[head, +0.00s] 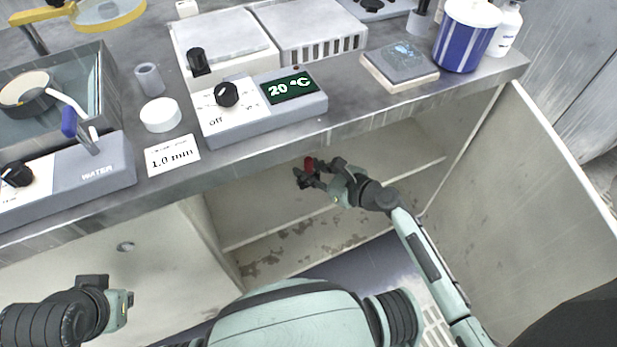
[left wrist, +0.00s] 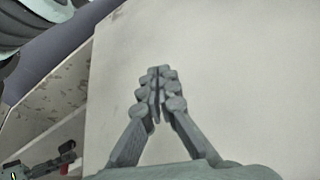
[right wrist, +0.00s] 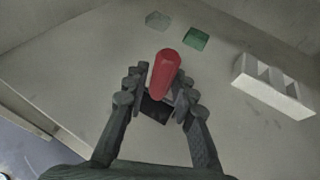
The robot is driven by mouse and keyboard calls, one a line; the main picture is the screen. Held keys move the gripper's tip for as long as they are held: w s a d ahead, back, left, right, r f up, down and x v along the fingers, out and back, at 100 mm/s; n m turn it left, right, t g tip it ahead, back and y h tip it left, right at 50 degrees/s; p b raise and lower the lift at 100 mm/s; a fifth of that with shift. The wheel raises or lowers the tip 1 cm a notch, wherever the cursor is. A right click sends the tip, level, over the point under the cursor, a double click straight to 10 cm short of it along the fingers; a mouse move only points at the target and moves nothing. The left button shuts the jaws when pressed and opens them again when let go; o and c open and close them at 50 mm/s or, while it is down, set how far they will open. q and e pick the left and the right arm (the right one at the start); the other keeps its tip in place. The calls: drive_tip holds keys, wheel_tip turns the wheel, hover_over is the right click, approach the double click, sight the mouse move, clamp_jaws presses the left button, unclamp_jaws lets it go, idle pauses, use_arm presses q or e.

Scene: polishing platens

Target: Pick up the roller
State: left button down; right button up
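The roller (right wrist: 163,76) has a red handle, with a dark part below it, and points up toward the camera between the fingers of my right gripper (right wrist: 156,95). The fingers close in on both sides and appear to hold it. In the head view my right gripper (head: 312,175) reaches into the open cabinet under the counter, with the red handle (head: 309,163) at its fingertips. I cannot tell whether the roller touches the shelf. My left gripper (left wrist: 157,85) is shut and empty in front of a pale cabinet panel, at the lower left of the head view.
The counter edge (head: 330,133) overhangs the cabinet opening. Inside, a shelf (head: 400,175) holds a green block (right wrist: 196,38), a clear greyish block (right wrist: 158,19) and a white slotted holder (right wrist: 272,88). An open door panel (head: 540,190) stands on the right.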

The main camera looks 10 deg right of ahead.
clamp_jaws()
drive_tip(key=shift+r, duration=0.1)
